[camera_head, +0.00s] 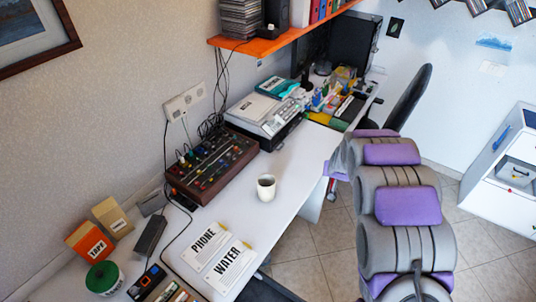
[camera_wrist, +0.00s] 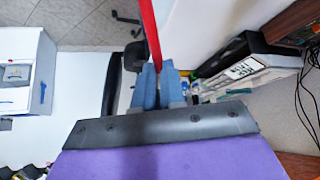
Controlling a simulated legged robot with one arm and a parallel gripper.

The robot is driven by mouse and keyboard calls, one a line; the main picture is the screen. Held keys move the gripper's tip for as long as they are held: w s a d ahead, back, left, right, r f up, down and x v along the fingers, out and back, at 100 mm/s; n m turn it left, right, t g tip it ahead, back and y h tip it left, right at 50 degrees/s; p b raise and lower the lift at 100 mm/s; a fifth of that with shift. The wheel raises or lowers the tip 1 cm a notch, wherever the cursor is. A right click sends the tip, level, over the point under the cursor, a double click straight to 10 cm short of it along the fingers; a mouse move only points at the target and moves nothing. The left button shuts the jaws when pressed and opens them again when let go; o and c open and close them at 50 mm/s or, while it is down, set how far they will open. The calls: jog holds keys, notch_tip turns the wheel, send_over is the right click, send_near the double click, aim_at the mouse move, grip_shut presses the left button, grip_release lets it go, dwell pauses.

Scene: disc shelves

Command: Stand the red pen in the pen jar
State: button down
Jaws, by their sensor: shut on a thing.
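The red pen (camera_wrist: 150,28) shows in the wrist view as a long thin red rod running up past the top edge. My gripper (camera_wrist: 155,72) is shut on it with two blue-grey fingers, at the pen's lower end in that picture. In the head view my grey and purple arm hides the gripper, and the pen does not show. A small white open cup (camera_head: 266,187), which looks like the pen jar, stands upright on the white desk in the head view, left of my arm and apart from it. Its inside is dark.
The white desk (camera_head: 297,165) is clear around the cup. A knobbed mixer box (camera_head: 212,163) stands behind it to the left. Cards marked PHONE (camera_head: 203,242) and WATER (camera_head: 230,265) lie in front. A green tin (camera_head: 104,277) and an orange shelf (camera_head: 285,37) are also near.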

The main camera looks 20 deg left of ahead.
jog(key=s+a+r+n+t+y+p, duration=0.15)
jog(key=a+t+y, duration=0.25)
jog(key=a, duration=0.9)
jog(key=a+r+n+t+y+p, duration=0.25)
jog(key=a+t, duration=0.25)
jog(key=a, duration=0.7)
notch_tip(320, 180, down, 15)
jog(key=b, duration=0.9)
jog(key=shift+r+y+b, duration=0.2)
jog(key=shift+y+b, duration=0.1)
jog(key=shift+y, duration=0.05)
jog(key=c, duration=1.1)
grip_release()
jog(key=p+v, duration=0.7)
jog(key=v, duration=1)
jog(key=shift+s+d, duration=0.1)
